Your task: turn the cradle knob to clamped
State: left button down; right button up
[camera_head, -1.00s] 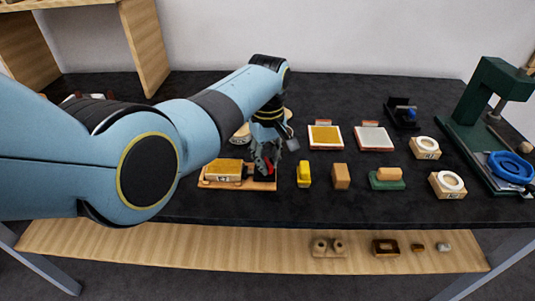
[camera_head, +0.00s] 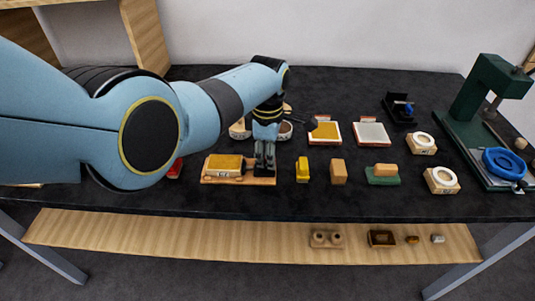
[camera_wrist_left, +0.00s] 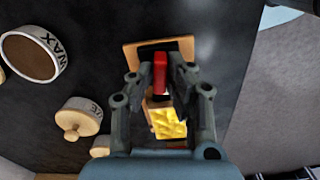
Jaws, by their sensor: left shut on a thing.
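The cradle is a wooden board (camera_head: 210,180) near the front of the dark table. It carries a yellow-topped block (camera_head: 225,163) with a pale, lettered side. My left gripper (camera_head: 265,172) points down at the board's right end. In the left wrist view, my left gripper (camera_wrist_left: 160,78) is shut on the red knob (camera_wrist_left: 160,70), which stands between its fingertips. The board's wooden edge (camera_wrist_left: 131,58) and the block's yellow top (camera_wrist_left: 168,123) also show there. In the head view the fingers hide the knob, and no clamped mark can be read. My right gripper is not in view.
A yellow piece (camera_head: 302,170), a tan block (camera_head: 338,171) and a green-based block (camera_head: 382,174) stand to the right. A green press (camera_head: 480,105) is at the far right. The left wrist view shows a WAX pot (camera_wrist_left: 35,58) and a knobbed lidded pot (camera_wrist_left: 80,117).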

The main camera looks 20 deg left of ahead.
pick_arm(q)
jog(key=shift+n, duration=0.9)
jog(key=shift+w, duration=0.1)
jog(key=c, duration=1.3)
grip_release()
jog(key=shift+r, duration=0.1)
notch_tip(320, 180, up, 12)
jog(key=shift+f, duration=0.1)
